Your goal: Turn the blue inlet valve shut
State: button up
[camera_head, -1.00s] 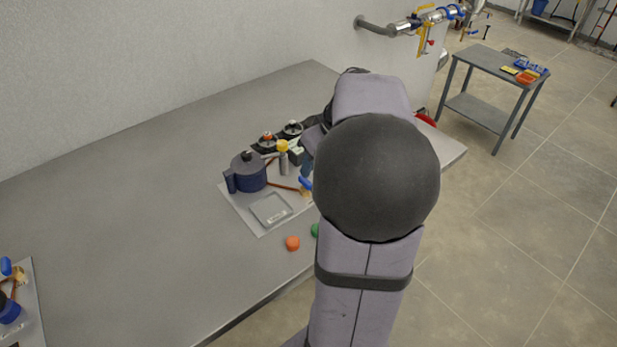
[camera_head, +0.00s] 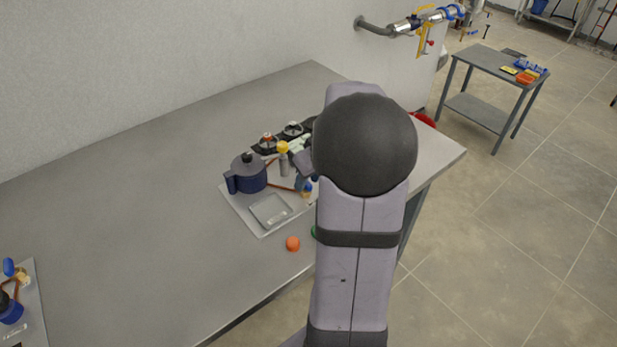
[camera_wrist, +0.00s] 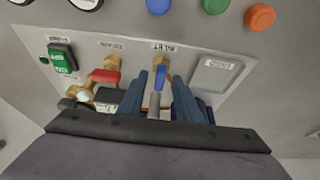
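The blue inlet valve handle (camera_wrist: 161,76) sits on a brass body (camera_wrist: 163,61) beside the INLET label (camera_wrist: 165,46) on the grey panel. It points toward my gripper in the wrist view. My gripper (camera_wrist: 160,85) is open, with one blue-grey finger on each side of the handle. Whether either finger touches it I cannot tell. In the head view the blue handle (camera_head: 308,186) shows small beside my wrist, and my arm hides part of the panel's right side.
A red-handled valve (camera_wrist: 104,77) and a green button box (camera_wrist: 63,59) are left of the inlet valve. An orange knob (camera_head: 293,243) lies by the table edge. The table's left is mostly clear.

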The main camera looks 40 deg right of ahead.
jog(key=shift+f, duration=0.1)
grip_shut()
